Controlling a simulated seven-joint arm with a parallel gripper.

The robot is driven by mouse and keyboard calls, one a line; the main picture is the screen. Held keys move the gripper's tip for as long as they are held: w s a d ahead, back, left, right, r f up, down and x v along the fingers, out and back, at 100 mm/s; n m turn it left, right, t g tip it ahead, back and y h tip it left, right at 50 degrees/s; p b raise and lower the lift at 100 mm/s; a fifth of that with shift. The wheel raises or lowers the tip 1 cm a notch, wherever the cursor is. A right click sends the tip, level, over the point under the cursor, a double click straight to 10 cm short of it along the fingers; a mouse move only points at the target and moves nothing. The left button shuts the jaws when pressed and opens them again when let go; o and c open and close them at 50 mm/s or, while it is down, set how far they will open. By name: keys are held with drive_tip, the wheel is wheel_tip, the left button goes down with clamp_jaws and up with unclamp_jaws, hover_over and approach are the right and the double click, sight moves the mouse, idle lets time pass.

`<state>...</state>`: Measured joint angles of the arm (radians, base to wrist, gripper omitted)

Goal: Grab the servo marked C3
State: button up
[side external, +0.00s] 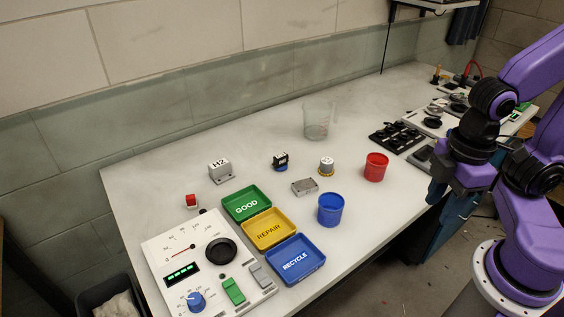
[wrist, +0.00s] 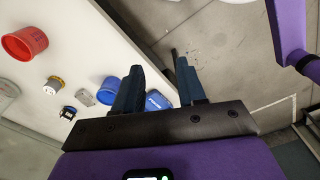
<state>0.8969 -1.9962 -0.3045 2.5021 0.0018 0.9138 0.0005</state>
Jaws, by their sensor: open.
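Several small parts stand on the bench, and I can read no C3 mark on any of them. A grey block marked H2 (side external: 219,171) stands at the left. A black part with a blue base (side external: 281,161) stands mid-bench, and a grey cylinder with a yellow base (side external: 327,166) is to its right. A flat metal box (side external: 304,186) lies in front of them. In the wrist view the black and blue part (wrist: 67,112), grey cylinder (wrist: 54,85) and metal box (wrist: 86,98) are left of my gripper (wrist: 160,78). It is open, empty and apart from them all.
Green GOOD (side external: 262,194), yellow REPAIR (side external: 287,224) and blue RECYCLE (side external: 317,248) trays sit at the front. A blue cup (side external: 330,210), red cup (side external: 376,167) and clear beaker (side external: 318,121) stand nearby. A control panel (side external: 205,262) is at left. Dark equipment crowds the right end.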

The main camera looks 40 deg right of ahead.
drive_tip(key=o, duration=0.4)
drive_tip(key=w+a+f+n+t+h, duration=0.1)
drive_tip(key=w+a+h, duration=0.2)
drive_tip(key=w+a, duration=0.55)
drive_tip(key=w+a+f+n+t+h, duration=0.1)
drive_tip(key=w+a+h, duration=0.15)
drive_tip(key=w, duration=1.15)
drive_tip(key=w+a+f+n+t+h, duration=0.1)
drive_tip(key=w+a+f+n+h, duration=0.15)
drive_tip(key=w+a, duration=0.6)
drive_tip(key=h, duration=0.4)
approach(278, 159)
drive_tip(key=shift+m, duration=0.25)
drive_tip(key=x, duration=0.6)
drive_tip(key=shift+d+f, duration=0.15)
drive_tip(key=shift+f, duration=0.15)
drive_tip(key=shift+r+x, duration=0.2)
drive_tip(key=shift+x, duration=2.45)
